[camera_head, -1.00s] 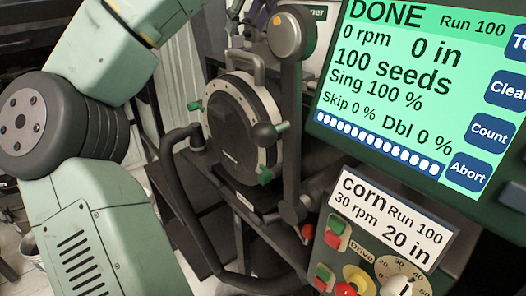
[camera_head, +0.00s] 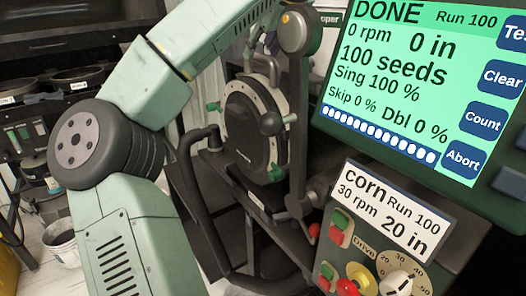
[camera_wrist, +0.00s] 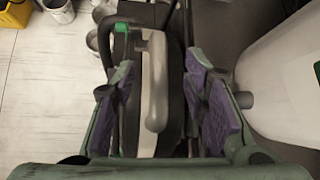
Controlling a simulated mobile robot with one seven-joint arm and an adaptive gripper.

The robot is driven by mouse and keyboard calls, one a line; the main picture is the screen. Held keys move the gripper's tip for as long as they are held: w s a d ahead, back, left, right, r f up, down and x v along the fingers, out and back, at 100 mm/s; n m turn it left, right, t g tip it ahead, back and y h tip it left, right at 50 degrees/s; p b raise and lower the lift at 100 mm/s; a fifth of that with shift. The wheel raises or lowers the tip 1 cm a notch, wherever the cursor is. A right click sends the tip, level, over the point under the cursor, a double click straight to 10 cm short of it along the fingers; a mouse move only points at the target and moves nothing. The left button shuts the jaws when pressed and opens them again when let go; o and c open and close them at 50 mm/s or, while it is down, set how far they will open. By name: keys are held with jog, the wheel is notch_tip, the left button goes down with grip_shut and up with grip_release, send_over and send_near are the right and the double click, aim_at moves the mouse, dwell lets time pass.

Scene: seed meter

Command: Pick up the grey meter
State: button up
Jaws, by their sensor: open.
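The grey meter (camera_head: 252,132) is a round dark disc with a pale grey rim, green knobs and a grey top handle. It stands upright on a dark stand in the head view. In the wrist view its pale handle (camera_wrist: 155,85) lies between the two purple-padded fingers of my gripper (camera_wrist: 160,75). The fingers are open, with visible gaps on both sides of the handle. I cannot tell how far above or below the handle the fingertips are. My gripper is mostly hidden behind the lever and stand parts in the head view.
A lever arm with a round grey end (camera_head: 298,32) stands just right of the meter. A green screen (camera_head: 410,90) and a control panel (camera_head: 375,240) fill the right side. Dark tubular bars (camera_head: 200,200) run in front. A white bucket (camera_head: 62,243) is on the floor at left.

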aim_at(258, 56)
jog(key=shift+p+x, duration=0.65)
jog(key=shift+x, duration=1.3)
jog(key=shift+s+f, duration=0.15)
jog(key=shift+c, duration=0.2)
grip_shut()
jog(key=shift+r, duration=0.2)
